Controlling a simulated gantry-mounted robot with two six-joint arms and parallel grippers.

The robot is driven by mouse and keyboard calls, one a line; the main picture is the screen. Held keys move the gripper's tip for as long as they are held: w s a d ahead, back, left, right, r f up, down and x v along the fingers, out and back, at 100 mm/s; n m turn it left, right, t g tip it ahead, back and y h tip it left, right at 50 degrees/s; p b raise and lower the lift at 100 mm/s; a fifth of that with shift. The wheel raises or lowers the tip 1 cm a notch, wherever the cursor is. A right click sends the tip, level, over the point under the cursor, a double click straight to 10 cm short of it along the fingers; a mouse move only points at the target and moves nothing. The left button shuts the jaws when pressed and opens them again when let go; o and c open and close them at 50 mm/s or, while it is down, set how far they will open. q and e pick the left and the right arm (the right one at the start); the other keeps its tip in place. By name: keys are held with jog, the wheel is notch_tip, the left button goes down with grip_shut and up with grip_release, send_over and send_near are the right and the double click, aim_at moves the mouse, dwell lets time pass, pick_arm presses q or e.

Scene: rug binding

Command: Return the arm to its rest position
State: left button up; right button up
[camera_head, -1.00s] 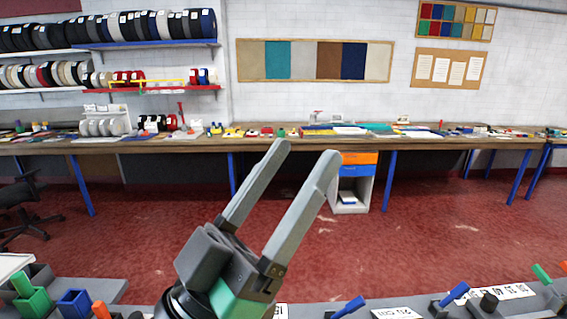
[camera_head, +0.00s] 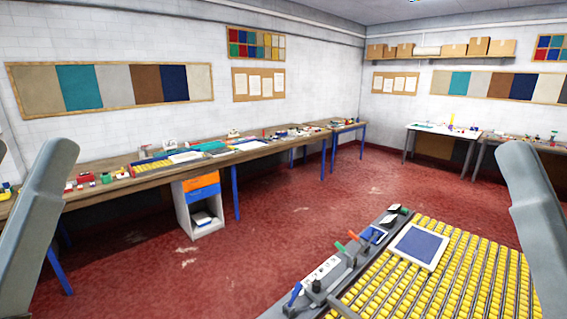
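My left gripper (camera_head: 32,152) is at the left edge of the head view. One long grey finger shows there, and the tip of a second finger shows at the very edge, apart from it. Nothing is seen between them. My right gripper (camera_head: 533,205) is at the right edge, with only one long grey finger in view. Its other finger is out of the picture. Both grippers are raised in front of the camera, and the arms behind them are mostly out of view.
A bench with yellow rollers (camera_head: 420,290) and a blue-and-white tablet (camera_head: 418,245) fills the lower right. A long wooden worktable (camera_head: 120,185) runs along the left wall, with a drawer unit (camera_head: 199,207) under it. The red floor (camera_head: 310,215) between is open.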

notch_tip(320, 180, up, 21)
jog(key=p, duration=1.7)
notch_tip(320, 180, down, 41)
jog(key=b, duration=4)
jog(key=shift+b, duration=0.35)
